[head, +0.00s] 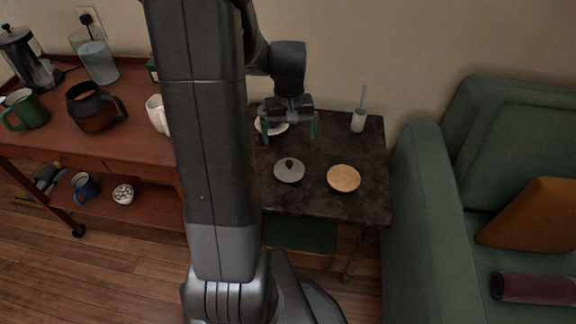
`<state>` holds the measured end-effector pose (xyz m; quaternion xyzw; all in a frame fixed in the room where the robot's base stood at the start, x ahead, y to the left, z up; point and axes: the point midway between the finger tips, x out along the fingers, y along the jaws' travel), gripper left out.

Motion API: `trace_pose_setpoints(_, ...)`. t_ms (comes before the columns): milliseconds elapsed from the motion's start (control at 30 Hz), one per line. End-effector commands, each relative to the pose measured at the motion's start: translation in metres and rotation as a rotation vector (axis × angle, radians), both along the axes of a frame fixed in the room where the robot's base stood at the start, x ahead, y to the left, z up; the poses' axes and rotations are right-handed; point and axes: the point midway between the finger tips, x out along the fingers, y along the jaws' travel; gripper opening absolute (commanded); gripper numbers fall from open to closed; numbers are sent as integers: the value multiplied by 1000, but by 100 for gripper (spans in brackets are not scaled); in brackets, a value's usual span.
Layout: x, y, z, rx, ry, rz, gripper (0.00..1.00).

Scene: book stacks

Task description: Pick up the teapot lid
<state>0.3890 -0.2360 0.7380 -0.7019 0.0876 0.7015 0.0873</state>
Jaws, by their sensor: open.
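The teapot lid (289,173) is a grey disc with a dark round knob on top. It lies flat on the dark side table (355,205), near its front left part. My gripper (290,134) is open, with its green-tipped fingers spread and pointing down. It hangs behind the lid in the picture, apart from it and empty. My arm hides the left part of the table.
A round tan disc (343,178) lies right of the lid. A white holder with a brush-like handle (358,121) stands at the back right. A green sofa (420,200) adjoins on the right. A wooden cart (50,150) with mugs and a jug stands on the left.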

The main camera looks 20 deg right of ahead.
Motion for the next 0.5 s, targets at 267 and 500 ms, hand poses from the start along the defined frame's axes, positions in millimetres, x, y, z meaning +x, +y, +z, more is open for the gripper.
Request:
trace_pose_setpoints(267, -1, 1, -54, 2, 3, 1, 100)
trace_pose_setpoints(500, -3, 1, -71, 1, 2, 0, 100)
